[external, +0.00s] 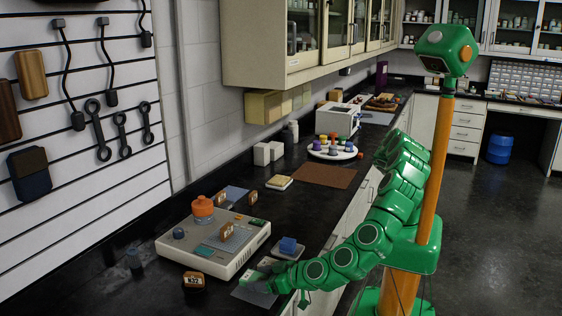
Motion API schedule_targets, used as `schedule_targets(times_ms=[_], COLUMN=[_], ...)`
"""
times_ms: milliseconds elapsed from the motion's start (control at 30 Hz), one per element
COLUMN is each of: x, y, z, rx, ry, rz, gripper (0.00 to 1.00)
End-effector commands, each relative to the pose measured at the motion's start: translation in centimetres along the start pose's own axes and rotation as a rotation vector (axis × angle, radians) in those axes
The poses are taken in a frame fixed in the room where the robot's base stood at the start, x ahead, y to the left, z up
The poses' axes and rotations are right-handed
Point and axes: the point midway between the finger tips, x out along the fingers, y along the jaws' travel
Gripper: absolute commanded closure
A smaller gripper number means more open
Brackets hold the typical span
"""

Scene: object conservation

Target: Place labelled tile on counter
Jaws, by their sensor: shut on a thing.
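My gripper (264,278) is low over the front edge of the black counter (215,297), at the right of the grey device. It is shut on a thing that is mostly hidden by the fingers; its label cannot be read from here. A small brown tile with a pale label (193,281) stands on the counter, left of my gripper and apart from it. Another brown labelled tile (226,232) stands on top of the grey device (205,252). A third (252,198) stands behind the device.
A blue block (288,245) sits on a small grey base just behind my gripper. The device carries an orange knob (202,206). A brown mat (323,175) and a round white tray (332,153) of coloured pieces lie farther back.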

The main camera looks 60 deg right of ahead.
Motion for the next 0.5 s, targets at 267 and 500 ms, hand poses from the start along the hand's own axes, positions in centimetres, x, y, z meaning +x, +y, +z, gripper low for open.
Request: schedule_targets(times_ms=[267, 500], x=[1.0, 0.9], y=[0.0, 0.0], z=[2.1, 2.2], rx=[0.001, 0.001], ry=[0.001, 0.001], rz=[0.000, -0.001], gripper=[0.73, 0.73])
